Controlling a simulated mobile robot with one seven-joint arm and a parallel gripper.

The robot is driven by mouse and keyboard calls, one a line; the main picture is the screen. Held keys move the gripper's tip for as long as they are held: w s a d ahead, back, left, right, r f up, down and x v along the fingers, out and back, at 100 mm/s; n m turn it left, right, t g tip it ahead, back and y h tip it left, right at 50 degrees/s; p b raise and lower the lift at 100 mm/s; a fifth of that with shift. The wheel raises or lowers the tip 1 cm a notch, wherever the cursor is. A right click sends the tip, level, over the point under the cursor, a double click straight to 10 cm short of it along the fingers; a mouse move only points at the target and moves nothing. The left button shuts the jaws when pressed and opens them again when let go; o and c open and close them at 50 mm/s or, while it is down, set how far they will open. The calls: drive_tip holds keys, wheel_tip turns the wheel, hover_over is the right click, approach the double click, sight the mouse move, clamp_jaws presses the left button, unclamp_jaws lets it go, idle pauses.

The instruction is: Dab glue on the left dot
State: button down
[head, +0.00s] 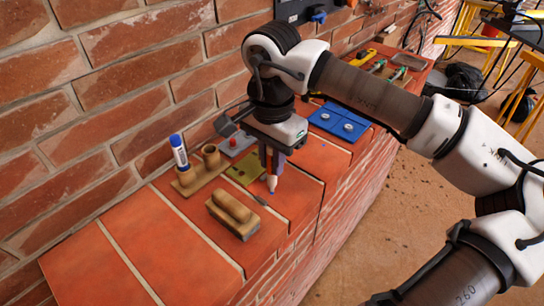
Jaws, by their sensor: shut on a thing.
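My gripper (273,168) points down over the red brick ledge, in the middle of the head view. It is shut on a slim pale bottle or tube (271,184), its narrow end down; I take this as the glue. A small bluish dot (271,193) shows on the brick by the tip; I cannot tell whether they touch. Another small blue dot (323,145) lies farther right on the ledge. The fingers hide the upper part of the held thing.
A wooden holder (187,185) with a blue-white marker (179,151) stands at left. A wooden block (233,213) lies in front. An olive plate (244,169), a grey plate (235,139) and a blue plate with two discs (339,121) lie behind. The near-left ledge is clear.

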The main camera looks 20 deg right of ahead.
drive_tip(key=shift+f+b, duration=0.5)
drive_tip(key=shift+b, duration=0.2)
idle(1.6)
drive_tip(key=shift+r, duration=0.1)
drive_tip(key=shift+r+p, duration=1.9)
drive_tip(key=shift+r, duration=1.05)
